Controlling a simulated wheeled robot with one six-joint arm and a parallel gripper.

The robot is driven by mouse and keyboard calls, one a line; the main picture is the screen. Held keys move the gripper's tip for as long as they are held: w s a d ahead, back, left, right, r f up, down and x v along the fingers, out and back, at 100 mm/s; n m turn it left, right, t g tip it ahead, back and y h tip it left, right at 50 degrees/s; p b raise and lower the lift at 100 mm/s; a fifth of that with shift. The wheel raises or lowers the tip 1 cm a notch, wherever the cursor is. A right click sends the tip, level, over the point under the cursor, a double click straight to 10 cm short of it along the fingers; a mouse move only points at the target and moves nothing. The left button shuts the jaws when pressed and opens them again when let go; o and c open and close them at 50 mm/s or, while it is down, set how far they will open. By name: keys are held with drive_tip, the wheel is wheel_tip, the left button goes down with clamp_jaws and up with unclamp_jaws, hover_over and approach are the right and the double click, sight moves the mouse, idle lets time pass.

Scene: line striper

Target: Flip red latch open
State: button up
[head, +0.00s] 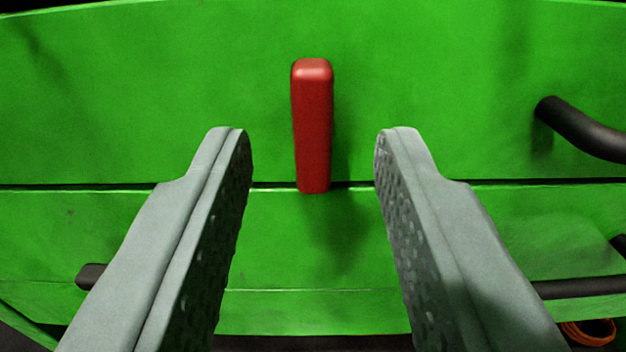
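The red latch (313,125) is a narrow bar with a rounded, lighter top. It stands upright in the picture against the green panel (180,90), and its lower end crosses the dark seam between the upper and lower green panels. My gripper (313,140) is open, one grey finger on each side of the latch. Clear gaps show between both fingertips and the latch, so nothing is held. How far the fingertips are from the panel in depth I cannot tell.
A black curved handle or tube (585,130) sticks out at the right. A dark bar (580,289) runs low at the right, and a dark end piece (90,276) shows at the lower left. An orange ring-like thing (588,332) is at the lower right corner. The green surface around the latch is clear.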

drive_tip(key=s, duration=1.4)
drive_tip(key=shift+s, duration=0.15)
drive_tip(key=s+r, duration=0.6)
drive_tip(key=r, duration=0.5)
drive_tip(key=s+r, duration=0.5)
drive_tip(key=r, duration=0.6)
drive_tip(key=s+r, duration=0.6)
drive_tip(key=s, duration=0.6)
drive_tip(key=s+r, duration=0.7)
drive_tip(key=s, duration=0.5)
drive_tip(key=shift+g, duration=0.3)
drive_tip(key=shift+c, duration=0.2)
